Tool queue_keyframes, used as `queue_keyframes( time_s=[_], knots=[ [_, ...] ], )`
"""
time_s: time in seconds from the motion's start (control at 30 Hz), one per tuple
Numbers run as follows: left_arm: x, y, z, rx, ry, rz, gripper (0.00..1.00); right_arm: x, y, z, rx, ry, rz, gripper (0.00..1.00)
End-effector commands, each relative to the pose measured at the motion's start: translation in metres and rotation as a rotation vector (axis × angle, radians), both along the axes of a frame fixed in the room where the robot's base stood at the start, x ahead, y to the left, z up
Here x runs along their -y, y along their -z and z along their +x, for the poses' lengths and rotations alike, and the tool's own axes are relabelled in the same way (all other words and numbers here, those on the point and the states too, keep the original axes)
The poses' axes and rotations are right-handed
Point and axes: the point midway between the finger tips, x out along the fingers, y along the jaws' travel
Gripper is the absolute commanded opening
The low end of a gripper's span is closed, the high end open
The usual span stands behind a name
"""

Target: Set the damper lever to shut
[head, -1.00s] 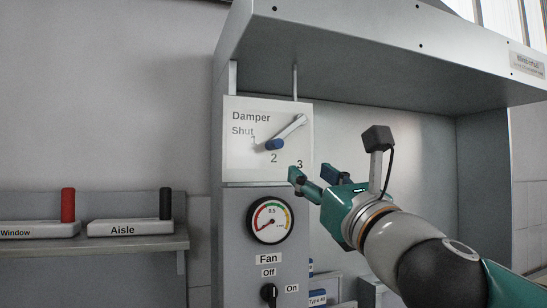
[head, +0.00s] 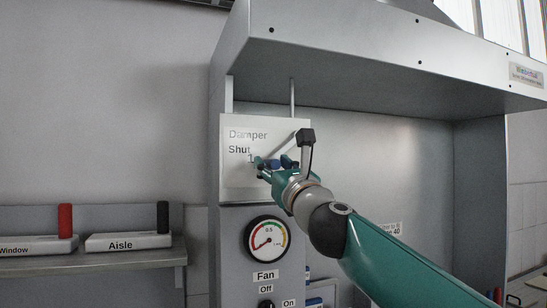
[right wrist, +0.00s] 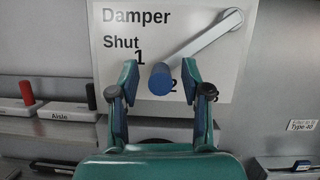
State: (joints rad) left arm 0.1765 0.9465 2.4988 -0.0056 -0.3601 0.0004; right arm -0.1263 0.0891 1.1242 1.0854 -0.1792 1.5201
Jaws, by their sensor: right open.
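The damper panel (head: 240,180) is a white plate marked Damper, Shut, 1, 2 and 3 on the hood's front post. Its grey lever (right wrist: 207,42) runs from a pivot at upper right down to a blue knob (right wrist: 160,79) at lower left. The knob lies between the marks 1 and 2, nearer 2. My right gripper (right wrist: 159,86) is open, with one finger on each side of the knob and a gap showing on both sides. In the head view my right gripper (head: 274,168) covers the lower part of the panel. My left gripper is not in view.
A round gauge (head: 267,239) and the fan switch (head: 266,303) sit below the panel. At left a shelf (head: 100,261) holds the Window block (head: 38,245) with a red handle and the Aisle block (head: 128,241) with a black one. The hood canopy (head: 350,60) overhangs above.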

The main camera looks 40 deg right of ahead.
Motion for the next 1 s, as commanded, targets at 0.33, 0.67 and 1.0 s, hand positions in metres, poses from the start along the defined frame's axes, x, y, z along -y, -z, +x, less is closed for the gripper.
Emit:
queue_keyframes(
  time_s=[0.33, 0.67, 1.0],
  knots=[
    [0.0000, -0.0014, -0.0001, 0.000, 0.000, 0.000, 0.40, 0.0010, -0.0007, 0.0031, 0.000, 0.001, -0.001, 0.47],
    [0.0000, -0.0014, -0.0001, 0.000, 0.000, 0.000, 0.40, 0.0009, -0.0007, 0.0029, 0.000, 0.000, -0.001, 0.00],
    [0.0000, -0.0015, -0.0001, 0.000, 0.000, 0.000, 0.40, 0.0002, -0.0013, 0.0016, 0.001, -0.001, 0.004, 0.00]
  ],
)
